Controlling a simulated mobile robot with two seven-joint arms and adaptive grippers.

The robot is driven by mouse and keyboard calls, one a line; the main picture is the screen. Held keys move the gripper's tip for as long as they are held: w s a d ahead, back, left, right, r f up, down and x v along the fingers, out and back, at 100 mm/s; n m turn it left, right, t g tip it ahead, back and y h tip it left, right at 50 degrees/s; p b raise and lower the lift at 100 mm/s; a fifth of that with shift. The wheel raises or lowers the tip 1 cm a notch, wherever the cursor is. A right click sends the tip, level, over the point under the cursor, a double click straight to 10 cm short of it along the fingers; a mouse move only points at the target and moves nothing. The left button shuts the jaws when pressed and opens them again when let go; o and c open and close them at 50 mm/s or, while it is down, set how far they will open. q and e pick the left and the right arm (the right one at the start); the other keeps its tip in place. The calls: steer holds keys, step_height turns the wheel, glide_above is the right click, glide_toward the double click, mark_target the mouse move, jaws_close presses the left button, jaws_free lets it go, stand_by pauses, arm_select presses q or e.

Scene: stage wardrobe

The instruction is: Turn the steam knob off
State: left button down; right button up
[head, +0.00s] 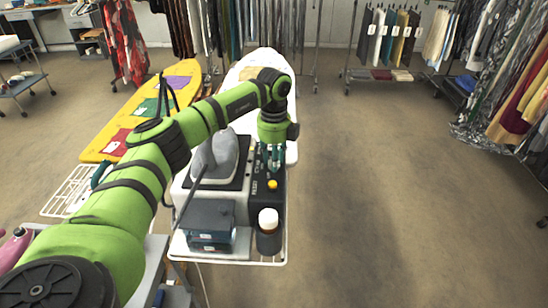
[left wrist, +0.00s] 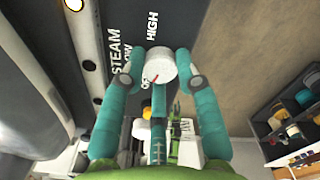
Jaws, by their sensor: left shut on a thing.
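The steam knob (left wrist: 161,64) is a pale round knob with a red mark, set on a dark panel (left wrist: 133,22) lettered STEAM, LOW and HIGH. The red mark points to the lower left in the left wrist view, towards partly hidden letters that look like OFF. My left gripper (left wrist: 161,72) has its teal fingers shut on the knob, one on each side. In the head view my left gripper (head: 271,157) reaches down onto the black panel (head: 266,196) of the iron station, and the knob is hidden there. My right gripper is not in view.
A grey iron (head: 216,155) rests on the station, left of my gripper. A yellow button (head: 272,184) and a brown bottle with a white cap (head: 268,218) are nearer. A white ironing board (head: 245,65) extends behind; a yellow board (head: 120,125) lies left. Floor at right is clear.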

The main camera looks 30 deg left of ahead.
arm_select(q)
steer(key=shift+w+a+r, duration=0.15)
steer(key=shift+a+r, duration=0.05)
steer(key=c, duration=0.9)
jaws_free()
steer(key=shift+f, duration=0.15)
steer(key=shift+r, duration=0.3)
step_height(320, 180, up, 11)
steer(key=shift+r, duration=0.2)
